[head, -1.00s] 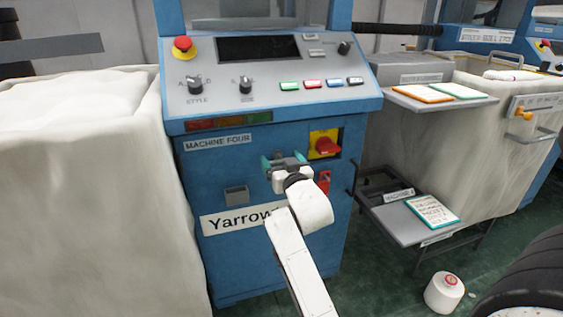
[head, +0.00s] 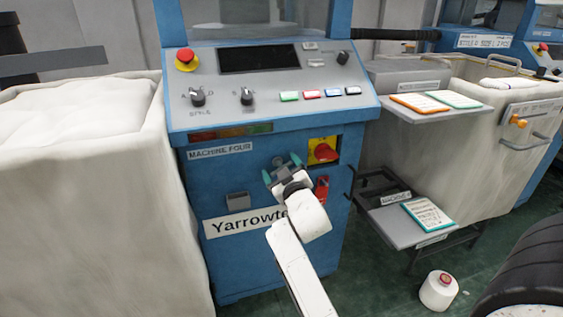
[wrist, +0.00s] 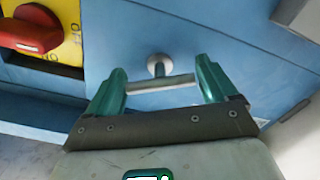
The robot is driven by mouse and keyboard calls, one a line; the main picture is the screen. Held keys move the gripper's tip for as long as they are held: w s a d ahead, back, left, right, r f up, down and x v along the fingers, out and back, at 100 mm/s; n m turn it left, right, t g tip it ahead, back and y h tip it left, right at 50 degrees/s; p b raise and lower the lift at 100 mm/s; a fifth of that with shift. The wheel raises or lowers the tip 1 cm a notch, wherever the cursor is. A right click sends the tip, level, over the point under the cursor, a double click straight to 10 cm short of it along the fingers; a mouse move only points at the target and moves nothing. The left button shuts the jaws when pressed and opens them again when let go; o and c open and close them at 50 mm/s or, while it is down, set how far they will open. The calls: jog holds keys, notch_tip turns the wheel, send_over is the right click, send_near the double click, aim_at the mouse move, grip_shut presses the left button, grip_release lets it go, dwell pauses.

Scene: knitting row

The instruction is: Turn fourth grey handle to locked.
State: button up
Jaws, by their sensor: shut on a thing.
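The grey handle (wrist: 160,86) is a short bar with a round hub on the blue front of the machine marked "MACHINE FOUR" (head: 219,150). My gripper (head: 282,167) is at that front, below and left of a red rotary switch (head: 325,151). In the wrist view its green fingers (wrist: 160,70) are closed on the two ends of the bar, which lies between them. In the head view my gripper hides the handle, and the pair of fingers is tilted, right one higher. I see no lock marking by the handle.
The red switch on its yellow plate is close beside my gripper. A small grey box (head: 237,201) is to the left. A white bin (head: 95,190) stands left of the machine; shelves (head: 405,226) stand right. A yarn cone (head: 438,291) is on the floor.

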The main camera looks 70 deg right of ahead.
jog(key=n+p, duration=0.3)
jog(key=n, duration=0.3)
jog(key=shift+r+n+p, duration=0.1)
jog(key=shift+n+p, duration=0.2)
jog(key=shift+p, duration=0.05)
jog(key=n+p, duration=0.2)
jog(key=n, duration=0.3)
jog(key=shift+n, duration=0.6)
jog(key=o, duration=0.8)
jog(key=shift+o, duration=0.2)
jog(key=b+v, duration=0.2)
jog(key=v, duration=0.9)
jog(key=shift+w, duration=0.1)
